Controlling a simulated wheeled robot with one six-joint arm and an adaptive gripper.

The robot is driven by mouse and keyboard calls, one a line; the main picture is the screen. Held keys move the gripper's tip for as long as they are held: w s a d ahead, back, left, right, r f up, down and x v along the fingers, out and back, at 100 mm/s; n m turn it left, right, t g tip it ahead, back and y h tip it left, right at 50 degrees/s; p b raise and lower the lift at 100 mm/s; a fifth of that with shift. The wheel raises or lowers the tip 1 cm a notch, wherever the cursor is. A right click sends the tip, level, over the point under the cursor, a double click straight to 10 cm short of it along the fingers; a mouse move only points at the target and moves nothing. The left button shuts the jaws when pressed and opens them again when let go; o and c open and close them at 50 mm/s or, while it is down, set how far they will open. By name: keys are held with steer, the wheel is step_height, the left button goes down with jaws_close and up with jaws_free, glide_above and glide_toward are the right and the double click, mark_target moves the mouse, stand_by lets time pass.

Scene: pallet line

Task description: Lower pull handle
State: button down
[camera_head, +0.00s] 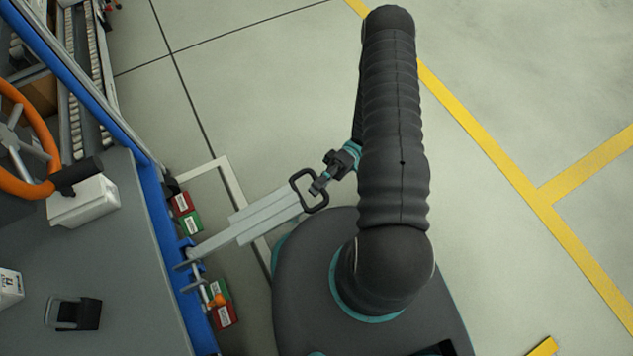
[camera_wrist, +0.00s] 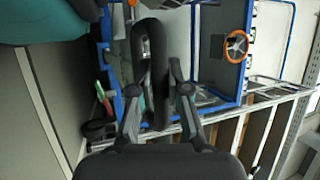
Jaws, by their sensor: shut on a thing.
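The pull handle (camera_head: 300,199) is a black rounded loop at the end of a long pale grey bar (camera_head: 262,219). The bar reaches out from the blue-edged workstation (camera_head: 167,236) at the left of the head view. My gripper (camera_head: 320,184) is shut on the side of the loop farther from the station. In the wrist view the black loop (camera_wrist: 152,60) stands between the fingers of my gripper (camera_wrist: 158,78). My arm hides part of the wrist in the head view, and the exact finger contact is hard to see.
Red and green boxes (camera_head: 190,222) sit along the station's edge. An orange wheel (camera_head: 40,187) and a white box (camera_head: 84,202) are on its left. A pale floor frame (camera_head: 230,185) lies near the bar. Open floor with yellow lines (camera_head: 500,155) is to the right.

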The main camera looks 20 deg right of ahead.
steer(key=shift+s+f, duration=0.15)
steer(key=shift+f, duration=0.25)
steer(key=c, duration=1.1)
jaws_free()
steer(key=shift+d, duration=0.1)
steer(key=shift+c, duration=0.2)
steer(key=shift+r, duration=0.1)
steer(key=v, duration=1.2)
steer(key=shift+m, duration=0.3)
